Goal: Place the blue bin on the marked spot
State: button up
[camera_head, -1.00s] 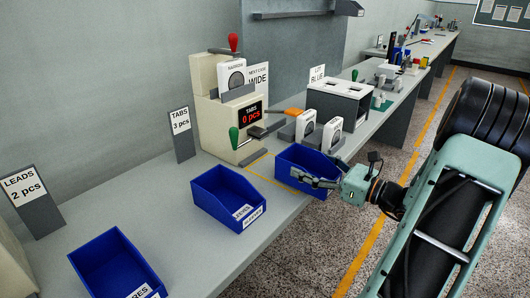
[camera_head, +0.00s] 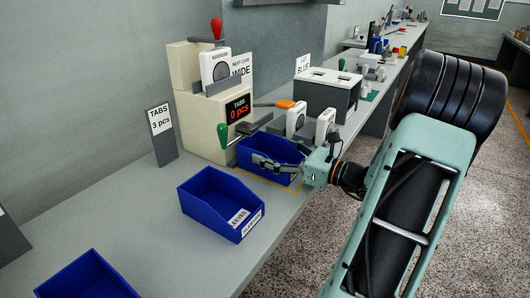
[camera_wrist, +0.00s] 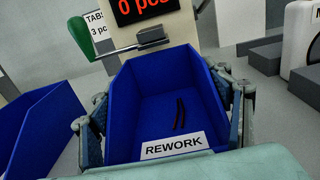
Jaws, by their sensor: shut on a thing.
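My gripper (camera_head: 278,164) is shut on a blue bin (camera_head: 258,150), with its fingers at the bin's sides. In the wrist view this bin (camera_wrist: 122,110) carries a REWORK label (camera_wrist: 174,145) and holds thin dark-red strips (camera_wrist: 179,115). The marked spot (camera_head: 268,184) is a yellow outline on the bench in front of the TABS machine. Its front line shows beside the bin; the rest is mostly hidden. The bin is over or within the outline; I cannot tell whether it touches the bench.
The TABS machine (camera_head: 202,120), with a green-knobbed lever (camera_head: 222,136), stands close behind the bin. Another blue bin (camera_head: 205,195) is to the left, and a third (camera_head: 85,280) is nearer. White-faced units (camera_head: 323,127) stand just right. Bare bench lies at front left.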

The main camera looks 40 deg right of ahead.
jog(key=shift+d, duration=0.1)
jog(key=shift+s, duration=0.1)
jog(key=shift+f, duration=0.1)
jog(key=o, duration=1.3)
jog(key=shift+s, duration=0.1)
jog(key=p+v, duration=0.3)
jog(key=v, duration=0.8)
jog(key=shift+s+d, duration=0.2)
jog(key=shift+s, duration=0.15)
